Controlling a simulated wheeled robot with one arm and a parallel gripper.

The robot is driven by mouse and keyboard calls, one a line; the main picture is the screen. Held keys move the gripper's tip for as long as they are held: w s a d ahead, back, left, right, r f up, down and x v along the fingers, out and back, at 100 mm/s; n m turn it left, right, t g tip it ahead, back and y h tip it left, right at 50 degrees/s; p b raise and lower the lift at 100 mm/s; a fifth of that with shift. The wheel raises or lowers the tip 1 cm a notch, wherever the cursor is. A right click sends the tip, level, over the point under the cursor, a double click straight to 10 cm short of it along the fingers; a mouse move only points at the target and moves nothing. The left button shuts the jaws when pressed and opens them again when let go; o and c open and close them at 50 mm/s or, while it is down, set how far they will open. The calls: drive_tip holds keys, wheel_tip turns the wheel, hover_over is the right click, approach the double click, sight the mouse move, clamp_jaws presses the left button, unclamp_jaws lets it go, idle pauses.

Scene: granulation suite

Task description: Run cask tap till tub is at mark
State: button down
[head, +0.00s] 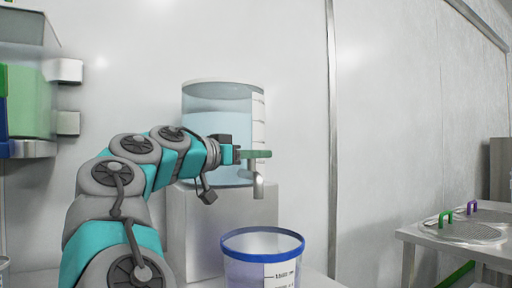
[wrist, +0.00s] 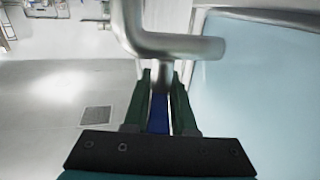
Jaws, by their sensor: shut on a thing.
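The cask (head: 215,105) is a clear cylinder of pale blue liquid with a white scale strip, standing on a grey block. Its metal spout (head: 259,186) points down; the pipe also shows in the wrist view (wrist: 180,45). My gripper (head: 258,154) has green fingers, shut on the blue tap handle (wrist: 158,113) just below the pipe in the wrist view. In the head view the fingers hide the handle. The tub (head: 240,268), clear with a blue rim and a white marked label, stands below the spout. I see no stream; its liquid level is unclear.
A bench (head: 408,236) at right holds round mesh sieves with green and purple handles. A wall unit (head: 30,100) with green and blue parts hangs at left. A floor grate (wrist: 97,117) shows in the wrist view.

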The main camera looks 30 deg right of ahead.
drive_tip(key=m+g+p, duration=0.2)
drive_tip(key=g+p, duration=0.1)
drive_tip(key=shift+d+r+h, duration=0.1)
drive_tip(key=shift+r+h, duration=0.2)
drive_tip(key=shift+s+f+m+g+p, duration=0.15)
drive_tip(key=shift+f+m+g+p, duration=0.1)
drive_tip(key=shift+m+g+p, duration=0.25)
drive_tip(key=c, duration=1)
unclamp_jaws()
drive_tip(key=a+p, duration=0.1)
drive_tip(key=a, duration=0.7)
drive_tip(key=shift+s, duration=0.1)
